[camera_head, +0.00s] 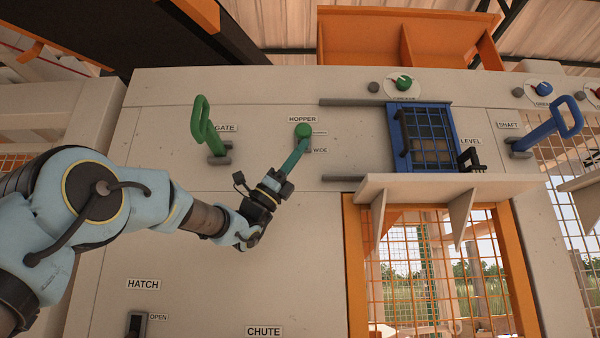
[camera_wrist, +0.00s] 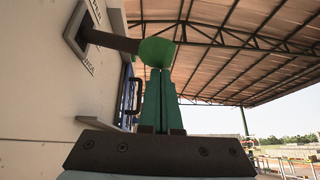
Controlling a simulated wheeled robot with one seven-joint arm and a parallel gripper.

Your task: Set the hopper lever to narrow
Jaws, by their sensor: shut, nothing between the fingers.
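The hopper lever has a round green knob (camera_head: 303,131) just below the HOPPER label (camera_head: 302,119) on the pale panel. In the wrist view the knob (camera_wrist: 157,51) sits on a dark stalk (camera_wrist: 108,40) coming out of a square plate (camera_wrist: 79,34). A WIDE label (camera_head: 320,150) is at the lower right of the knob. The other position's label is not readable. My gripper (camera_head: 296,152) is shut and empty, its green fingers (camera_wrist: 160,98) pointing up at the knob's underside. The tips look very close to it or touching; I cannot tell which.
A green GATE handle (camera_head: 202,124) stands out at the left of the lever. A blue grid-covered box (camera_head: 424,135) and a pale shelf (camera_head: 445,184) are at the right. A blue SHAFT handle (camera_head: 552,126) is further right.

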